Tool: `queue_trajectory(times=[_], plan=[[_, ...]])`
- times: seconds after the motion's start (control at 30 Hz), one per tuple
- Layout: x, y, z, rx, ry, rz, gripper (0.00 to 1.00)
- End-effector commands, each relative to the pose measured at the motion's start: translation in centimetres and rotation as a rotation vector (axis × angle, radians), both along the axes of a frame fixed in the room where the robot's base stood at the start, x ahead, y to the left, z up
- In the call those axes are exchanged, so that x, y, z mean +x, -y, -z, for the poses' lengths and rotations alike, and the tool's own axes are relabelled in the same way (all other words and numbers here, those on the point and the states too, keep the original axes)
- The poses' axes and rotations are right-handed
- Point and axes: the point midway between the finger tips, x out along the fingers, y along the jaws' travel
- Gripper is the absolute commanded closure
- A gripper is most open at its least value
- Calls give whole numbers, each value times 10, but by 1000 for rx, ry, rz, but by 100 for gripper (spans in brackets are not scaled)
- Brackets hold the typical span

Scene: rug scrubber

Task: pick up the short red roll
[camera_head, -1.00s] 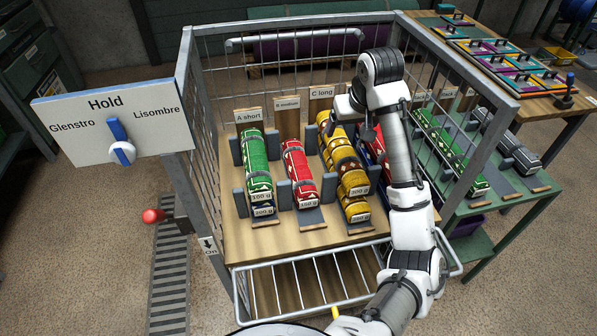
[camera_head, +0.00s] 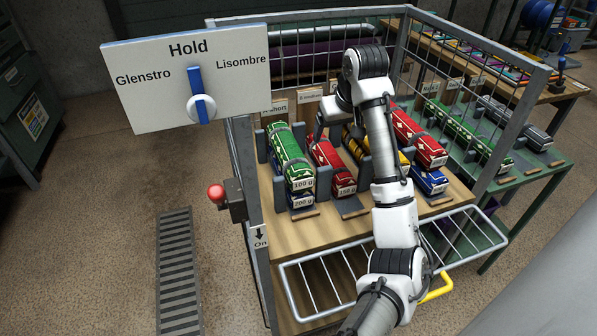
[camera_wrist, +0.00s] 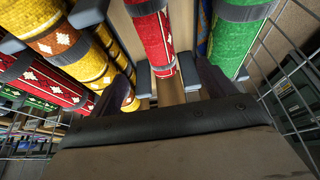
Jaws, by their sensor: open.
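Grey upright dividers (camera_head: 262,147) stand close beside the rolls. A wire cage (camera_head: 480,60) surrounds the rack, with a wire basket (camera_head: 335,285) in front. A "Hold" sign with a knob (camera_head: 190,75) stands at the left. A green table (camera_head: 535,165) stands at the right.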

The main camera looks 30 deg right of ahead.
Motion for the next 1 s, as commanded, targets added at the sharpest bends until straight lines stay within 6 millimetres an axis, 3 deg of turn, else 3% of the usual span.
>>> queue_trajectory(times=[0.13, 0.5, 0.77, 1.0], plan=[[2, 4, 11, 4, 2, 5, 18], [25, 11, 71, 2, -2, 6, 18], [33, 14, 89, 2, -2, 6, 18], [46, 19, 121, 3, -2, 6, 18]])
